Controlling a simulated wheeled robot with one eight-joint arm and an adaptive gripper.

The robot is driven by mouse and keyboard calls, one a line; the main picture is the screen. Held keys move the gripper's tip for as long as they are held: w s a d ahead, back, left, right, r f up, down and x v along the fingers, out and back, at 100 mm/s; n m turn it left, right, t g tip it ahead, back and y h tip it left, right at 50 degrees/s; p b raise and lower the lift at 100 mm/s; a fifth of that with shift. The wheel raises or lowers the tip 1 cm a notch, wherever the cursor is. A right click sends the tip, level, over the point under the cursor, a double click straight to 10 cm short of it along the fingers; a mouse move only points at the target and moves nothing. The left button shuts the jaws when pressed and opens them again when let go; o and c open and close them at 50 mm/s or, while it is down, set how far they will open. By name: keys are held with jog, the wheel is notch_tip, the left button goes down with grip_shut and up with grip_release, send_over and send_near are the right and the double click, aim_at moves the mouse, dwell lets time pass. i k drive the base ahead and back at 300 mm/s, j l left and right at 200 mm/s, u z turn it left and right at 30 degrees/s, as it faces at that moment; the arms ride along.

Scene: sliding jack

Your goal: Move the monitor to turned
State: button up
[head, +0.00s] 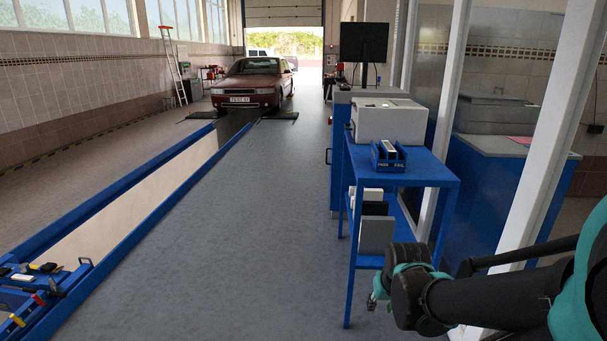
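The monitor (363,42) is a dark, thin screen on a slim stand. It stands upright on the grey-and-blue cabinet (338,130) behind the blue table. Its broad dark face shows in the head view; I cannot tell whether this is its front or back. My gripper (374,300) is at the lower right, low beside the near leg of the blue table and far from the monitor. The gripper is small and partly hidden by my dark wrist, so its opening is unclear.
The blue table (425,170) holds a white printer (388,119) and a blue box (387,157). White posts (541,130) stand at the right. A blue-edged pit (110,215) runs along the left toward a red car (252,82). The grey floor between is clear.

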aim_at(354, 35)
jog(key=i+j+u, duration=0.1)
jog(key=i+u, duration=0.35)
jog(key=i, duration=1.1)
jog(key=i+z, duration=0.15)
jog(key=i, duration=0.45)
jog(key=i+j+z, duration=0.1)
jog(key=i, duration=0.5)
jog(key=i+j+z, duration=0.15)
jog(key=i+j, duration=0.15)
jog(key=i, duration=0.3)
jog(key=i+j+z, duration=0.3)
jog(key=i, duration=0.15)
jog(key=i+j+z, duration=0.2)
jog(key=i+z, duration=0.15)
jog(key=i, duration=0.05)
